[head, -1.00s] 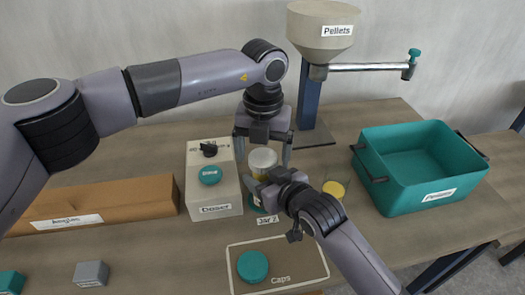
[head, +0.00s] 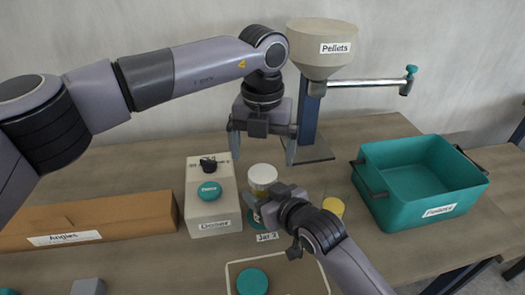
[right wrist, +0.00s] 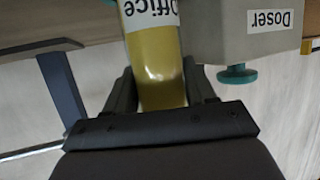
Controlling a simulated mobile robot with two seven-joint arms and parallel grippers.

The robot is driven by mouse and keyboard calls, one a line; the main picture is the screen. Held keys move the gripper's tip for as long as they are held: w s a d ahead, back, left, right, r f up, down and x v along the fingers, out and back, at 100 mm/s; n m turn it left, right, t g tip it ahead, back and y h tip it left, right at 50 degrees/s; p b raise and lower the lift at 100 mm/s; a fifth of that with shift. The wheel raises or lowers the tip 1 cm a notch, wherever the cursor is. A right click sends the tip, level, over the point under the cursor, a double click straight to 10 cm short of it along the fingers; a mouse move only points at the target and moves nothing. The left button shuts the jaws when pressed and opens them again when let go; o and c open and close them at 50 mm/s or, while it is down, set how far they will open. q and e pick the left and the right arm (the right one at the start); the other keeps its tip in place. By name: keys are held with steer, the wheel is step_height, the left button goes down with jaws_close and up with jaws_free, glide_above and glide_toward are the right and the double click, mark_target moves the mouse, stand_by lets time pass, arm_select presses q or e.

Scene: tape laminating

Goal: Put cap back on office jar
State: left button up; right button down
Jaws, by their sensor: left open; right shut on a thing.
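The office jar (head: 263,186) stands upright at the table's middle, over a teal base by the Jar 2 label (head: 267,237). In the right wrist view its Office label (right wrist: 150,14) and yellow contents show. A pale round top, which looks like a cap, covers its mouth; I cannot tell how firmly it sits. My right gripper (head: 257,208) is shut around the jar's side. My left gripper (head: 263,152) is open and empty, pointing down above the jar. A teal cap (head: 252,281) lies on the Caps mat (head: 232,272) in front.
The Doser box (head: 214,215) stands close left of the jar. A glass with yellow contents (head: 334,207) is right of it. The Pellets hopper (head: 322,50) is behind, a teal bin (head: 425,190) at right and the Angles box (head: 100,220) at left.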

arm_select(q)
step_height(320, 180, up, 11)
steer(key=shift+r, duration=0.2)
arm_select(e)
steer(key=shift+c, duration=1.4)
jaws_free()
steer(key=shift+s, duration=0.1)
arm_select(q)
steer(key=shift+r+p, duration=0.4)
arm_select(e)
steer(key=v, duration=0.7)
steer(key=shift+d, duration=0.15)
